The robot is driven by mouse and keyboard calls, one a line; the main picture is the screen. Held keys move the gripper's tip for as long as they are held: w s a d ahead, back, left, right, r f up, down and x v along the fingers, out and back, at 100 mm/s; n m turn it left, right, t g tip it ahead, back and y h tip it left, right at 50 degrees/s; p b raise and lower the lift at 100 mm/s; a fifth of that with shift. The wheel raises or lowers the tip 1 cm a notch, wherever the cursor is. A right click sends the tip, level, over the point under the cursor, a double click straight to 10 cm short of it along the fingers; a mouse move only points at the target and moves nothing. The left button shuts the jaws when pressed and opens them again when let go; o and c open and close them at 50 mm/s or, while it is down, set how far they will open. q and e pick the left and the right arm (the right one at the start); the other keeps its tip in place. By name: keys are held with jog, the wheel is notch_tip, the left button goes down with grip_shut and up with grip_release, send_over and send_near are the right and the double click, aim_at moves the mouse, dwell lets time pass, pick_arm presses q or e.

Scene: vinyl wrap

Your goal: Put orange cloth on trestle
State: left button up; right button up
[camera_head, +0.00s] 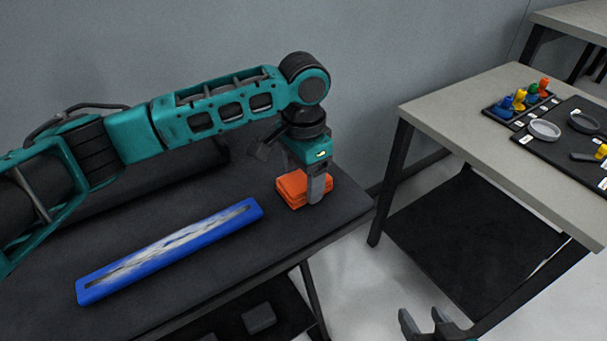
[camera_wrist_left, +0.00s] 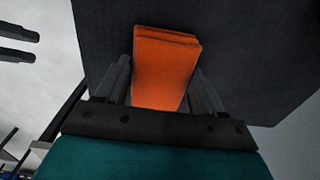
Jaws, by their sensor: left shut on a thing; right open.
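A folded orange cloth (camera_head: 291,188) is at the right end of a dark table (camera_head: 330,215) in the head view. My left gripper (camera_head: 314,192) points down over it and is shut on it. In the left wrist view the orange cloth (camera_wrist_left: 165,62) lies between the two fingers of my left gripper (camera_wrist_left: 163,80). Whether the cloth touches the table top is hard to tell. My right gripper (camera_head: 425,325) is open and empty at the bottom edge of the head view, over the floor. I cannot tell which piece of furniture is the trestle.
A long blue piece with a whitish streaked middle (camera_head: 170,250) lies on the dark table. A grey-topped table (camera_head: 455,115) stands at the right with small coloured items (camera_head: 520,98) and round grey dishes (camera_head: 544,130). A gap of floor (camera_head: 365,270) separates the tables.

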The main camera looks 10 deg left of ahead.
aim_at(304, 180)
pick_arm(q)
jog(key=o, duration=0.9)
pick_arm(e)
jog(key=shift+f, duration=0.1)
pick_arm(q)
jog(key=shift+o, duration=0.2)
notch_tip(304, 180, up, 12)
jog(key=p, duration=0.2)
pick_arm(e)
jog(key=shift+s+d+r, duration=0.3)
jog(key=shift+s+d, duration=0.15)
jog(key=shift+d, duration=0.2)
jog(key=shift+w+r, duration=0.1)
jog(key=shift+r, duration=0.05)
